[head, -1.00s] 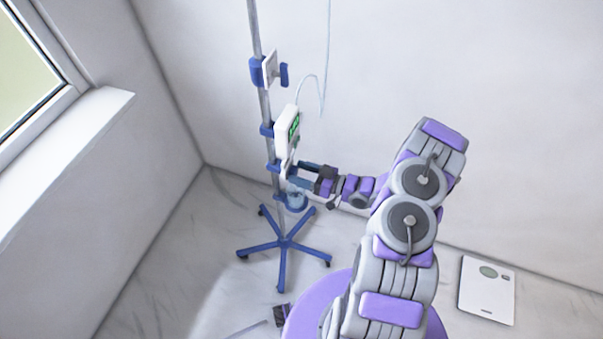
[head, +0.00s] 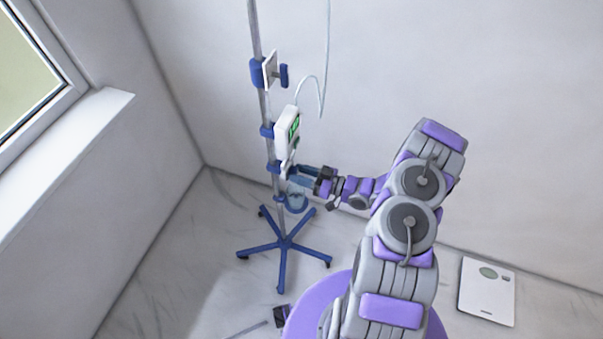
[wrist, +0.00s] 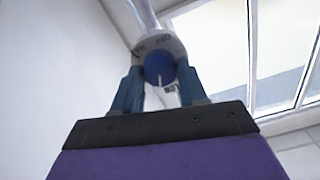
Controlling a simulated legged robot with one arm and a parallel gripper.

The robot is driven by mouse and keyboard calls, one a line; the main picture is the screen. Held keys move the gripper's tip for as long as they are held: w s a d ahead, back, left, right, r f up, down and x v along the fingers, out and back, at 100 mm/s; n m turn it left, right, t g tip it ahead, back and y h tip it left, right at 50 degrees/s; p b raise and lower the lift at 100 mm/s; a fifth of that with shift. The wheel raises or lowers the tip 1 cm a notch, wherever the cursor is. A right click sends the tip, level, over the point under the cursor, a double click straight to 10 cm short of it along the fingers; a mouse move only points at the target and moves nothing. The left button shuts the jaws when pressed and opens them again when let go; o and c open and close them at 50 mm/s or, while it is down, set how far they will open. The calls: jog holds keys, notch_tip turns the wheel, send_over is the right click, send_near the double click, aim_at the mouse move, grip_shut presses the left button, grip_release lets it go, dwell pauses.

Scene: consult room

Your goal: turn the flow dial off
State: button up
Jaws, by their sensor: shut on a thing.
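The flow dial (wrist: 158,69) is a round blue knob with a white pointer line on a white round plate (wrist: 174,46) with small dark lettering. In the wrist view its pointer line points down, toward my gripper's base. My gripper (wrist: 158,80) has its two blue fingers on either side of the dial, shut on it. In the head view my gripper (head: 292,176) reaches the pole from the right, just below the white pump box (head: 287,131) with a green screen. The dial is hidden there. The lettering is too small to read surely.
The drip pole (head: 254,30) stands on a blue star-shaped base (head: 283,244). A blue clamp with a knob (head: 284,75) sits higher up. A thin tube (head: 325,60) hangs beside it. A white scale (head: 487,291) lies at the right. A window (head: 35,65) is at the left.

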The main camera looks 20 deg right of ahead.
jog(key=shift+r+p, duration=0.1)
jog(key=shift+p, duration=0.3)
jog(key=shift+r+n+p, duration=0.15)
jog(key=shift+n+p, duration=0.85)
jog(key=shift+p, duration=0.2)
jog(key=n+p, duration=0.3)
jog(key=n, duration=0.1)
jog(key=n+p, duration=0.2)
jog(key=n, duration=0.4)
jog(key=n+p, duration=0.1)
jog(key=n, duration=0.2)
jog(key=shift+s+f+p, duration=0.1)
jog(key=shift+f+p, duration=0.2)
jog(key=n, duration=0.9)
jog(key=n+b, duration=0.1)
jog(key=n, duration=0.4)
jog(key=shift+f, duration=0.3)
jog(key=shift+n+b, duration=0.3)
jog(key=shift+n, duration=0.9)
